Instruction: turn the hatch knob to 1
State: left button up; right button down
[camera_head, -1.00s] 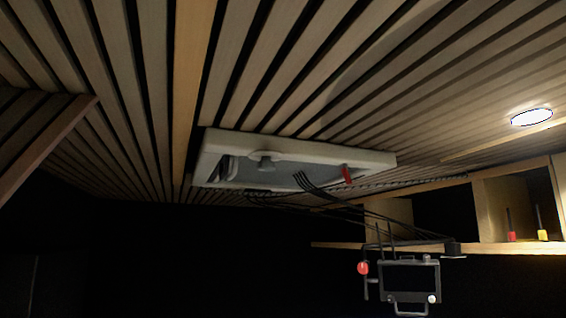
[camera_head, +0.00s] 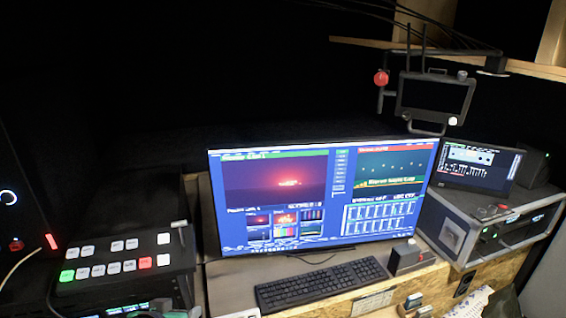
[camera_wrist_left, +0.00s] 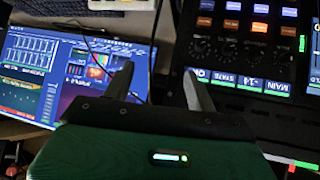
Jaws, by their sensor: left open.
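The hatch and its knob are not in view now. The wrist view shows my left gripper (camera_wrist_left: 158,72) open, with two dark fingers apart and nothing between them. It is over the desk area, with the monitor to the left of the fingers and a control panel to the right. My right gripper is not in view.
A large monitor (camera_head: 270,190) stands on the desk behind a keyboard (camera_head: 320,284). A button panel (camera_head: 115,262) is at left. A small screen (camera_head: 478,166) sits on a rack case at right. A black-framed device (camera_head: 436,95) hangs above on an arm.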

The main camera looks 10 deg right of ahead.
pick_arm(q)
jog(key=w+d+r+m+t+h, duration=0.1)
jog(key=w+d+r+t+h, duration=0.15)
jog(key=r, duration=1.35)
jog(key=w+d+r+t+h, duration=0.1)
jog(key=w+d+r+t, duration=0.3)
jog(key=r, duration=1.2)
jog(key=s+d+r+m+t+h, duration=0.15)
jog(key=s+r, duration=0.25)
jog(key=r, duration=0.6)
jog(key=s+d+r+m+t+h, duration=0.1)
jog(key=s+d+r+h, duration=0.15)
jog(key=r, duration=0.75)
jog(key=s+d+r+m+t+h, duration=0.15)
jog(key=s+r, duration=0.25)
jog(key=r, duration=0.6)
jog(key=shift+n, duration=0.4)
jog(key=p+x, duration=0.7)
jog(key=x, duration=0.5)
jog(key=shift+w+d+f+p, duration=0.15)
jog(key=shift+p, duration=0.25)
jog(key=shift+w+d, duration=0.35)
jog(key=shift+w, duration=0.2)
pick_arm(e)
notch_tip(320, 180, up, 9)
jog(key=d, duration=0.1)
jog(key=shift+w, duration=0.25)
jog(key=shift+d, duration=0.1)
